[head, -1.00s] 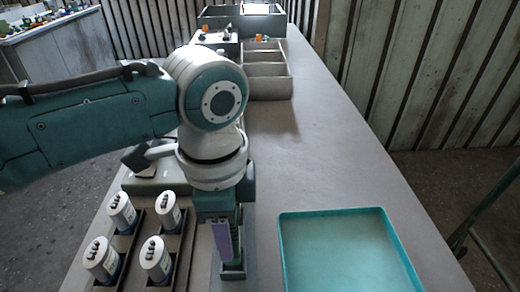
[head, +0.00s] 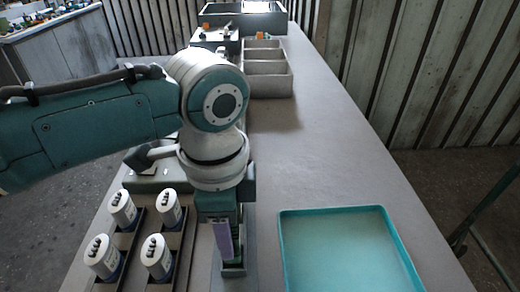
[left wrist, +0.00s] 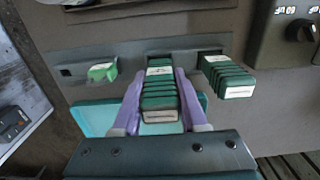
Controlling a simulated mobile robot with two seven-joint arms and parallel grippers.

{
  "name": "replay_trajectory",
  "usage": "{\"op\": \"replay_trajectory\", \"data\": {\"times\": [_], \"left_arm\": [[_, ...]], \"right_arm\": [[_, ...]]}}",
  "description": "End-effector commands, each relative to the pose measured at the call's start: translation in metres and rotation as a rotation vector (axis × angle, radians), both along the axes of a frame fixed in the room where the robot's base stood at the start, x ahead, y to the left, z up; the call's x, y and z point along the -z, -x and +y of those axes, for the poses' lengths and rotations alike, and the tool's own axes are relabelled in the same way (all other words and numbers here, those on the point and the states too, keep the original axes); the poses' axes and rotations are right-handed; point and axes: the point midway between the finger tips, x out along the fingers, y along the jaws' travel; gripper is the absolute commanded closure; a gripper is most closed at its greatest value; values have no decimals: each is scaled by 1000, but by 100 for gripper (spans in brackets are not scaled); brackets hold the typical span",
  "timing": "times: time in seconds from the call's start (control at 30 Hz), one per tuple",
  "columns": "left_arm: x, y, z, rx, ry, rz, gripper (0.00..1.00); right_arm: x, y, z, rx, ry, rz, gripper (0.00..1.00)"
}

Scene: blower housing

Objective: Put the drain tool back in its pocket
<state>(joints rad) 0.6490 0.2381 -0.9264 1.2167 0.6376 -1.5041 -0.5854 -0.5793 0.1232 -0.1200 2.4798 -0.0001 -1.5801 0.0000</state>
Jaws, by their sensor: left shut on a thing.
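The drain tool (left wrist: 160,97), as I take it, is a dark green ribbed block with pale labels. In the left wrist view it stands at the middle opening of a grey holder (left wrist: 128,62). My left gripper (left wrist: 160,95) is shut on it, with one purple finger on each side. How deep it sits in the pocket I cannot tell. In the head view my left gripper (head: 224,240) points down near the front of the table, and its fingers and wrist hide most of the tool. My right gripper is not in view.
A similar ribbed block (left wrist: 228,78) stands at the right opening, and a small green piece (left wrist: 102,72) at the left one. Several white-topped bottles (head: 158,255) stand in dark racks at left. A teal tray (head: 345,213) lies right. Grey bins (head: 268,85) stand farther back.

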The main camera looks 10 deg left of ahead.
Motion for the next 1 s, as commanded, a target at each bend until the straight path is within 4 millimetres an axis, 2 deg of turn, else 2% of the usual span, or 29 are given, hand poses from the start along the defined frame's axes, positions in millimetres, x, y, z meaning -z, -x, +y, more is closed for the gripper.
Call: {"op": "replay_trajectory", "data": {"times": [1.0], "left_arm": [[21, 0, 0, 0, 0, 0, 95]], "right_arm": [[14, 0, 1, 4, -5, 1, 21]]}}
